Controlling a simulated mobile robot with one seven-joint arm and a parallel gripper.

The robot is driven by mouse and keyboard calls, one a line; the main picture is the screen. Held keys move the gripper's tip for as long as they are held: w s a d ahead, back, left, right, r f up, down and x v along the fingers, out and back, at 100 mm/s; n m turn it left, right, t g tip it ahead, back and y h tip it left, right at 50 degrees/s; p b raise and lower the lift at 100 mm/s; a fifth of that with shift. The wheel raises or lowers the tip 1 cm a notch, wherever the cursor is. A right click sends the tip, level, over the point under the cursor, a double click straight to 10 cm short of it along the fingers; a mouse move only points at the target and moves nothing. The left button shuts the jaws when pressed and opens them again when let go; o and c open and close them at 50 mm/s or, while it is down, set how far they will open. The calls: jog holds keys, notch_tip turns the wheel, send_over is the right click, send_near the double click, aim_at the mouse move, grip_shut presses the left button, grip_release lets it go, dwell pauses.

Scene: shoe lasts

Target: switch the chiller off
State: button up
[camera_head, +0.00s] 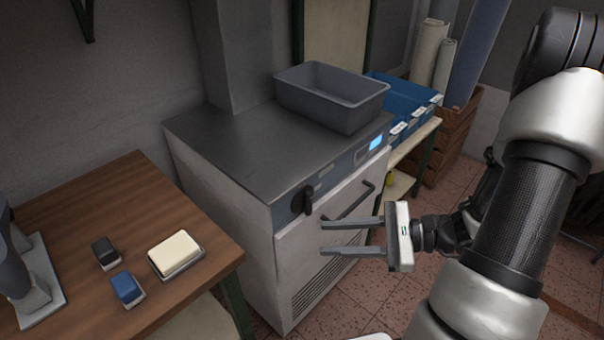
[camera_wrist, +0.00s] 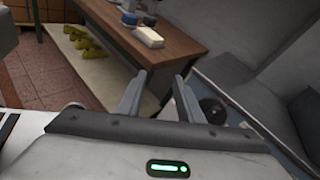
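The chiller (camera_head: 230,205) is a pale cabinet with a dark steel top. Its front strip carries a lit blue display (camera_head: 376,143) and a black rotary knob (camera_head: 308,200) at the left end; a bar handle (camera_head: 357,199) is on the door below. My gripper (camera_head: 323,237) is open and empty, its two fingers pointing left in front of the door, lower than the knob in the picture. In the wrist view, the knob (camera_wrist: 213,110) shows as a dark round shape just right of the right finger. The knob's markings are too small to read.
A grey bin (camera_head: 332,97) stands on the chiller top. A wooden table (camera_head: 85,235) at left holds a cream block (camera_head: 175,254), a blue block (camera_head: 126,288) and a dark one (camera_head: 104,252). Blue bins (camera_head: 405,100) stand on a bench behind. The floor before the chiller is clear.

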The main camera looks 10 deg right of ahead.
aim_at(311, 199)
jog(key=w+d+f+m+t+h, duration=0.35)
jog(key=d+f+m+t, duration=0.35)
jog(key=d+m+t, duration=0.25)
jog(key=shift+m, duration=0.35)
jog(key=b+x, duration=0.1)
jog(key=x, duration=1.6)
jog(key=shift+f+b, duration=0.15)
jog(key=shift+b, duration=0.15)
grip_shut()
